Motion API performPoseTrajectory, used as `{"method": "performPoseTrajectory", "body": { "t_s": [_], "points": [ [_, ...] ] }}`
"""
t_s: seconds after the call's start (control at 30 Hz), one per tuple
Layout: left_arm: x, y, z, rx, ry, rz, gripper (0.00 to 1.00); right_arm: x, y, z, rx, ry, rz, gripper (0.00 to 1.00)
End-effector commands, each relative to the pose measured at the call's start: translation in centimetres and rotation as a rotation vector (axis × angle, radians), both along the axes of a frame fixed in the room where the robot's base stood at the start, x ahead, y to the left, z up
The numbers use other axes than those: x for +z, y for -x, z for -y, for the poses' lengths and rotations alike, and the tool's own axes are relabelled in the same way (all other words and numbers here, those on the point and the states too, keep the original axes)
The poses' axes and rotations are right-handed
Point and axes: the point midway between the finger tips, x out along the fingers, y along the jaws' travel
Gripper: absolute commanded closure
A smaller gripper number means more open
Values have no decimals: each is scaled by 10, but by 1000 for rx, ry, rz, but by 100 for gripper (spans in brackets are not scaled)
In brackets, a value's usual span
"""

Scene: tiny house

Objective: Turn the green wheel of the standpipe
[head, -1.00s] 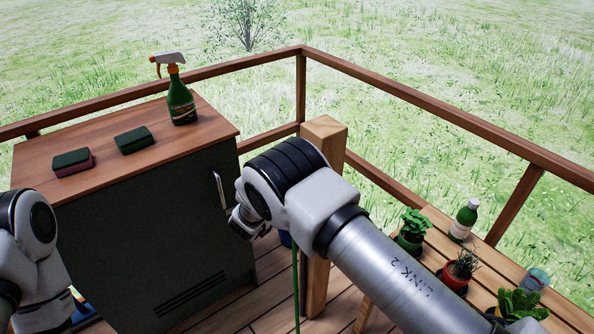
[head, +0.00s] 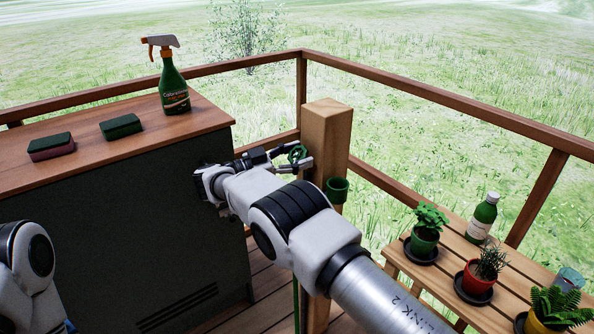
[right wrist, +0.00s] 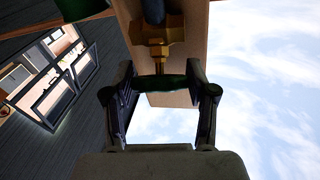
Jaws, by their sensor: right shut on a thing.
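The green wheel (head: 297,152) of the standpipe is at the left face of the wooden post (head: 333,135) in the head view. My right gripper (head: 296,162) is shut on the wheel, with fingers on both sides of it. In the right wrist view the wheel (right wrist: 170,82) spans between the two fingertips, in front of a brass fitting (right wrist: 155,52) on the post. Most of the standpipe is hidden behind my right arm. My left arm shows at the left edge of the head view, but its gripper is out of sight.
A dark cabinet (head: 120,225) stands left of the post, with a spray bottle (head: 173,85) and two sponges on top. A green holder (head: 337,190) is on the post. A slatted bench (head: 435,272) with potted plants and a bottle (head: 483,218) is at right. Railings enclose the deck.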

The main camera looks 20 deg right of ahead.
Motion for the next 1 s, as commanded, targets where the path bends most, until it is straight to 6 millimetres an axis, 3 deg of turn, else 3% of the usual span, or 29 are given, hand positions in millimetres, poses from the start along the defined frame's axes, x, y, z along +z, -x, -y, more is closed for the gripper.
{"method": "performPoseTrajectory", "body": {
  "t_s": [0.1, 0.5, 0.53, 0.6, 1.0],
  "points": [
    [-8, 0, 0, 0, 0, 0, 45, -2, 0, 1, -16, -5, 11, 78],
    [-8, 0, 0, 0, 0, 0, 45, 0, 0, 1, -22, -5, 13, 78],
    [-8, 0, 0, 0, 0, 0, 45, 0, 0, 1, -22, -5, 13, 36],
    [-8, 0, 0, 0, 0, 0, 45, 0, 0, 1, -22, -4, 13, 17],
    [-8, 0, 0, 0, 0, 0, 45, 9, 0, 0, -21, -4, 15, 17]
  ]
}}
